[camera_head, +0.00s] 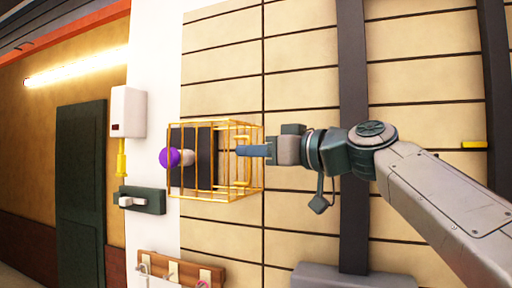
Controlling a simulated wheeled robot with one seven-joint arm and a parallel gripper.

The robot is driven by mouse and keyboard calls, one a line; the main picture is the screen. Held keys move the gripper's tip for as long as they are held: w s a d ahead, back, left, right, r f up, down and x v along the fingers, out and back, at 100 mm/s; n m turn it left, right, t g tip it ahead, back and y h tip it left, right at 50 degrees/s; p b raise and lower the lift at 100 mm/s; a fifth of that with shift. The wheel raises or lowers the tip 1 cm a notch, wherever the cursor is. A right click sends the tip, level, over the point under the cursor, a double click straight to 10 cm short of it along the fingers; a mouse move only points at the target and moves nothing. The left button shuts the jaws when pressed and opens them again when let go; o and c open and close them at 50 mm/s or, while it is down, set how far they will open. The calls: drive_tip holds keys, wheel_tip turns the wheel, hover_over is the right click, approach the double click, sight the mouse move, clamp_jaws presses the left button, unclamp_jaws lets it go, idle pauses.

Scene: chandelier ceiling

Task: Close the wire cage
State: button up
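The wire cage (213,201) is a yellow wire box at the wall in the middle of the head view. Through its bars I see a dark panel and a white stem with a purple knob (170,157) at the cage's left side. A yellow loop like a handle (242,180) shows at the cage's right side. My gripper (240,151) comes from the right, its blue-grey fingers level and overlapping the cage's right side in the picture. I cannot tell whether they touch it. The fingers are seen side-on, so their gap is hidden. How far the cage is open is unclear.
A white box (127,111) with a yellow plug below and a dark switch plate (153,201) are left of the cage. A wooden hook rack (182,268) is below. A dark vertical post (353,130) stands behind my arm. A dark green door (80,190) is far left.

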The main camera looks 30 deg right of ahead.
clamp_jaws()
drive_tip(key=shift+a, duration=0.15)
